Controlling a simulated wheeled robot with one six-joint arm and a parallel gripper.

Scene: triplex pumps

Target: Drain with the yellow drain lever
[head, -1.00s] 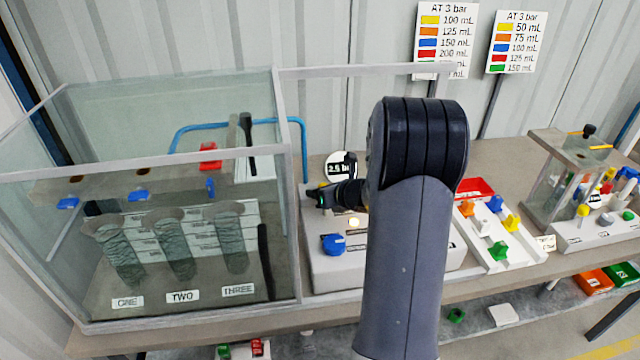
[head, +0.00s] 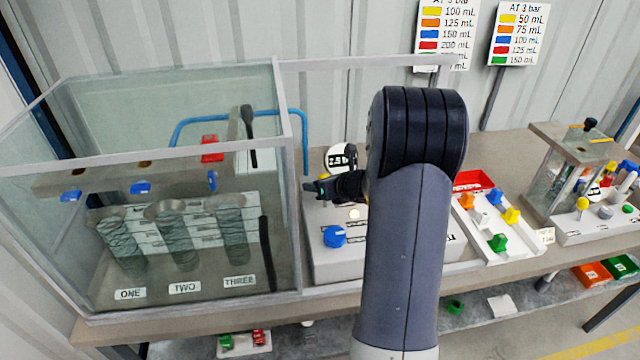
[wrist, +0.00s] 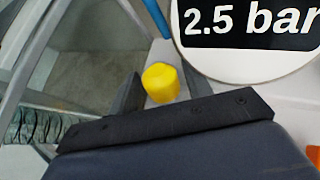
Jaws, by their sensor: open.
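A yellow knob (wrist: 160,82), seen end-on in the wrist view, stands between the fingers of my gripper (wrist: 160,92). I take it to be the yellow drain lever; its lower part is hidden. My gripper is open, with one finger on each side of the knob. I cannot tell whether either finger touches it. In the head view my gripper (head: 314,189) is at the left end of the white pump box (head: 325,265), beside the glass tank.
The round 2.5 bar gauge (wrist: 250,35) is close behind the knob. The glass tank (head: 170,215) with several dark tubes is just left of my gripper. A blue knob (head: 334,236) is on the box front. A tray (head: 515,235) of coloured pieces lies right of my arm.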

